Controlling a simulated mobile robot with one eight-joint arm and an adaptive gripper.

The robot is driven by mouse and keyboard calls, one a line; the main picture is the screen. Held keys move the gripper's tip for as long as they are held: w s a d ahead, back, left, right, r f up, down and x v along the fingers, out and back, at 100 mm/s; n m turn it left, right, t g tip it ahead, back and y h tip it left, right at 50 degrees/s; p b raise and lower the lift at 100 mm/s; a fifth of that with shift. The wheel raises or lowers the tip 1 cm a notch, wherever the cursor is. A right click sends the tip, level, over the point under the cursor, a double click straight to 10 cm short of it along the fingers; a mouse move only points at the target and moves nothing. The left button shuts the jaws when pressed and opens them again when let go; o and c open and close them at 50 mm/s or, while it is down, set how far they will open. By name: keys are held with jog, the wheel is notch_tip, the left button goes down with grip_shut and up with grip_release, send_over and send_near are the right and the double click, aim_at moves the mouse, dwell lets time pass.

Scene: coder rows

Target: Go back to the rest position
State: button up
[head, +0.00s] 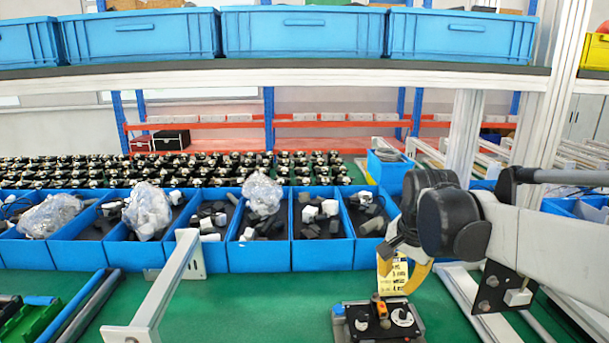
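My arm reaches in from the right of the head view, with its dark round joints in front of the blue bins. My gripper (402,268) hangs low below these joints, above the green table, just behind a small black device (379,321) with an orange part and knobs. A yellow curved part shows at the gripper, beside a yellow piece with dark markings. The fingertips are small and partly hidden, so I cannot tell whether they are open or shut or hold anything.
A row of blue bins (272,246) with black and white parts, some with clear bags, crosses the table. A metal bracket (160,290) stands at front left. A shelf with large blue crates (303,33) runs overhead. Metal rails (478,305) lie at right. Green table (255,305) shows bare between.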

jog(key=s+f+n+t, duration=0.1)
jog(key=s+n, duration=0.3)
jog(key=s, duration=0.6)
jog(key=s+a+f+n+t+b, duration=0.1)
jog(key=s+f+n, duration=0.3)
jog(key=s, duration=0.6)
jog(key=shift+n+t, duration=0.6)
jog(key=shift+t, duration=0.1)
